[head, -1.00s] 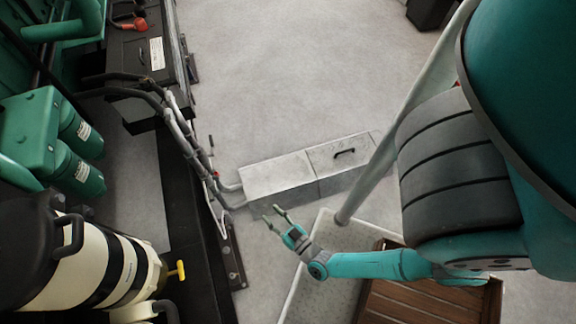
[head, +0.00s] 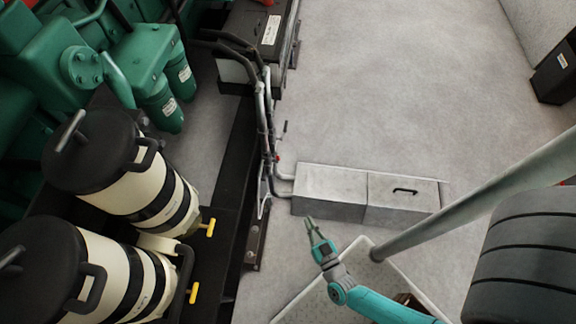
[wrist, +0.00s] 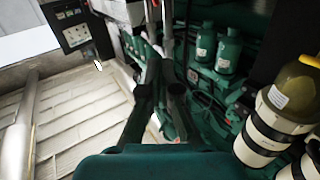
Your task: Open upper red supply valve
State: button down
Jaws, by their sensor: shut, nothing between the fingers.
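My gripper (head: 310,224) is shut and empty in the lower middle of the head view, above the floor in front of a grey box. In the wrist view its dark fingers (wrist: 163,78) point away from the camera. A small red part (head: 277,157) sits on the grey pipes behind and left of the gripper, well apart from it. It is too small to tell whether it is the supply valve or how its handle is turned. No upper red valve can be clearly made out in the wrist view.
A low grey box (head: 331,190) lies beside the pipes (head: 262,120). Cream canisters (head: 115,200) with yellow handles (head: 208,228) stand at left, green cylinders (head: 160,100) behind them. A dark battery-like box (head: 262,30) is beyond. Open floor (head: 400,90) lies at the back right.

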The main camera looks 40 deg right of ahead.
jog(key=w+a+f+n+g+y, duration=0.2)
jog(key=w+a+f+n+y, duration=0.15)
jog(key=a+n, duration=0.3)
jog(key=w+a+f+n+g+y, duration=0.1)
jog(key=w+a+f+n+y, duration=0.2)
jog(key=w+a+n+y, duration=0.35)
jog(key=n+g+h, duration=0.8)
jog(key=n+h, duration=0.6)
jog(key=h, duration=0.2)
send_near(278, 159)
jog(key=s+a+f, duration=0.3)
jog(key=a+f, duration=0.1)
jog(key=a, duration=0.1)
jog(key=w+d+f, duration=0.2)
jog(key=w+d, duration=0.4)
jog(key=d, duration=0.4)
jog(key=shift+w+d+f+t, duration=0.25)
jog(key=shift+w+t, duration=0.05)
jog(key=shift+w, duration=0.05)
